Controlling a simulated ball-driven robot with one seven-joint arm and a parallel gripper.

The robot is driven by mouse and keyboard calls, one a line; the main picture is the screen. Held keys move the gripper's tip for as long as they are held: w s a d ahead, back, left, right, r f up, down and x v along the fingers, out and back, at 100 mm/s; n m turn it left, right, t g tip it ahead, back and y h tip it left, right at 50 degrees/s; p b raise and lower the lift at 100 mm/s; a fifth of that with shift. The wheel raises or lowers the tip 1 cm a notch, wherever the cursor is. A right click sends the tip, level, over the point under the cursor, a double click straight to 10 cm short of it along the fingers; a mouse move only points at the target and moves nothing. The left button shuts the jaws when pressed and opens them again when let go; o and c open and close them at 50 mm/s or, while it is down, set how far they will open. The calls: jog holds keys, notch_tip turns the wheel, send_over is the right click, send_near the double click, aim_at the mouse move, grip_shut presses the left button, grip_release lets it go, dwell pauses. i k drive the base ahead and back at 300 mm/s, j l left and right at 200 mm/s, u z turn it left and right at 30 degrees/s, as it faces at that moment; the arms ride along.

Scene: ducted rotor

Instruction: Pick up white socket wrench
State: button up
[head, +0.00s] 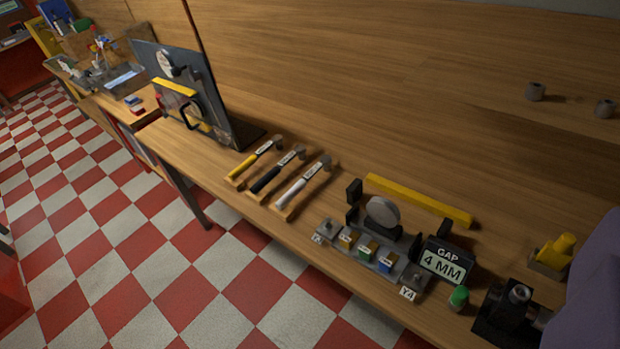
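The white socket wrench (301,186) lies on the wooden bench, the rightmost of three similar tools in a row. Its white handle points toward the bench's front edge and its grey head toward the back. It seems to rest on a small wooden holder. Beside it lie a dark-handled wrench (277,170) and a yellow-handled wrench (253,159). Nothing covers the white one. My gripper's fingers do not show in this view.
Right of the wrenches stand a grey disc on a stand (382,212), a yellow bar (418,199), a block row (366,254) and a "GAP 4 MM" display (445,261). A dark upright panel (217,92) stands to the left. A purple shape fills the right edge.

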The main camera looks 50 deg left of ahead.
aim_at(326, 160)
jog(key=z, duration=1.3)
jog(key=i+j+z, duration=0.2)
jog(key=i+j, duration=0.45)
jog(key=i+l, duration=0.15)
jog(key=i, duration=0.25)
jog(key=u, duration=1.8)
